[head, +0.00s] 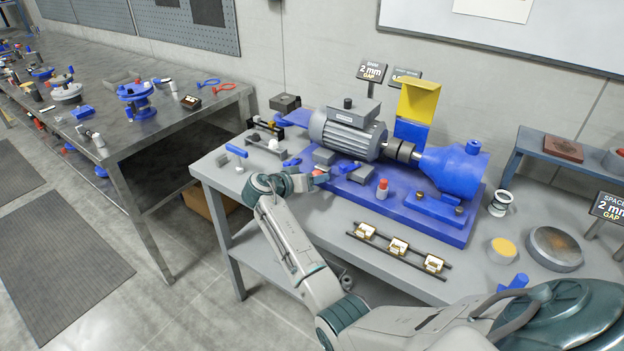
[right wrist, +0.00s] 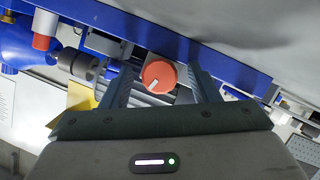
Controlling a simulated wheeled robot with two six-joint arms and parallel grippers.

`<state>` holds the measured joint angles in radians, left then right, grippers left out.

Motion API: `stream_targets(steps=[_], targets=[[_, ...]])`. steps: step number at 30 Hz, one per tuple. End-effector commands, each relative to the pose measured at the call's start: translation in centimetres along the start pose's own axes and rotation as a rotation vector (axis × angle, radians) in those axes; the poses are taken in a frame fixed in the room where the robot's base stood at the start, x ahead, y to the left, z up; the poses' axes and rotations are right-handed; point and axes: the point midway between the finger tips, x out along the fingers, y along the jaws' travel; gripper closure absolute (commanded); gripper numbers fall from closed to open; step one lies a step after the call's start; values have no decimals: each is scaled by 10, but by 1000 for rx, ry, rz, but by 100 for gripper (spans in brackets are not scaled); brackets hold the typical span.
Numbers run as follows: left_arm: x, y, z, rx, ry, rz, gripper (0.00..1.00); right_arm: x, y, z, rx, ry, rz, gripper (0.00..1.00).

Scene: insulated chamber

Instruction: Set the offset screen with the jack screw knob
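The red-orange jack screw knob (right wrist: 158,77) has a white mark pointing to the lower left in the right wrist view. It also shows in the head view (head: 321,175) at the front of the blue motor base (head: 440,222). My right gripper (right wrist: 163,88) is open, one finger on each side of the knob, with a visible gap on both sides. In the head view the gripper (head: 310,181) reaches the knob from the left. A dark screen (head: 406,74) stands behind the motor, partly hidden; its reading is not legible. My left gripper is not in view.
A grey motor (head: 346,128) and blue pump housing (head: 455,170) sit on the base. Small tools lie left of the base.

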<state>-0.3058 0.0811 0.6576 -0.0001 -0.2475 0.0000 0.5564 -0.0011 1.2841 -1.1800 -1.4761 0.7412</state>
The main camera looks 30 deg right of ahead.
Motion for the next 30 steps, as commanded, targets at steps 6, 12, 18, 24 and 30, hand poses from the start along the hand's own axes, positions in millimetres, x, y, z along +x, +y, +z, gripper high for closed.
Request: stream_targets(steps=[6,12,18,24,30], targets=[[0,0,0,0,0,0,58,-1,0,0,0,0,0,45],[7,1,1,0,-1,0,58,-20,-2,2,3,0,-4,45],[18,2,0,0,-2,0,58,-62,-3,3,4,-1,-6,45],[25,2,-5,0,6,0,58,-95,-2,2,1,-1,-3,45],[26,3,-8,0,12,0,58,-108,0,0,1,0,-1,45]])
